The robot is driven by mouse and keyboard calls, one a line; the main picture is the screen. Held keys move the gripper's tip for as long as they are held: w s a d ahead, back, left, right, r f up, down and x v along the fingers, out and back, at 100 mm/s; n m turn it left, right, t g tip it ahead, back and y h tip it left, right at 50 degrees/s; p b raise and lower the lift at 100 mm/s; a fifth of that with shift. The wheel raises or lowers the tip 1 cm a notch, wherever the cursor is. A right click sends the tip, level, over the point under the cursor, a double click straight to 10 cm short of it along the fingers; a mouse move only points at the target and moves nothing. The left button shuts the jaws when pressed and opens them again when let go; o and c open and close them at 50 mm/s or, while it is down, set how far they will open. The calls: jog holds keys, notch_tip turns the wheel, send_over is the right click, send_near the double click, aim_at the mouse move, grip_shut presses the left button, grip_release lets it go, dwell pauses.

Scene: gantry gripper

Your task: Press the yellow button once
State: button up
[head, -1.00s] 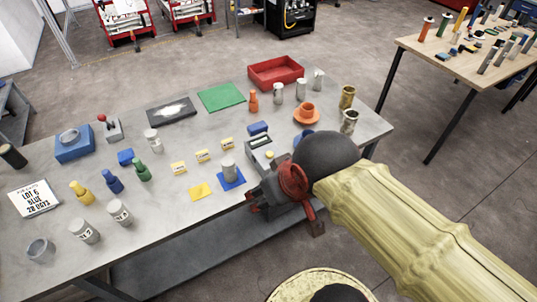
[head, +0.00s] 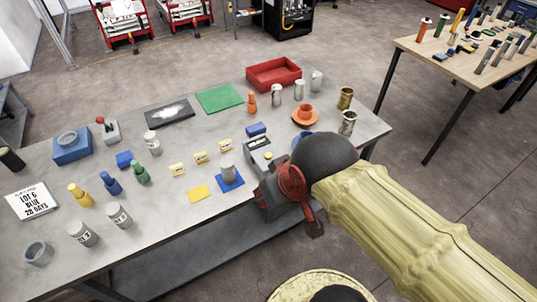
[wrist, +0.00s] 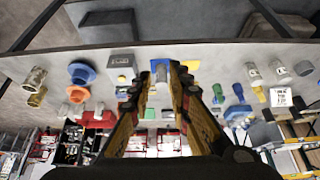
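The yellow button (head: 268,156) is a small round spot on top of a pale grey box (head: 257,144) near the table's front right edge. It also shows in the wrist view (wrist: 122,78) as a yellow dot on the box, left of my fingers. My gripper (head: 270,197) is at the table's front edge, just below the box in the head picture, apart from the button. In the wrist view its two fingers (wrist: 161,72) stand apart with nothing held between them.
A grey cylinder (head: 227,173) on a blue square (head: 231,184) stands left of my gripper, beside a yellow square (head: 199,191). An orange cup (head: 305,111) and metal cans (head: 347,122) stand to the right.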

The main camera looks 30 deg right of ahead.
grip_shut()
dwell(1.3)
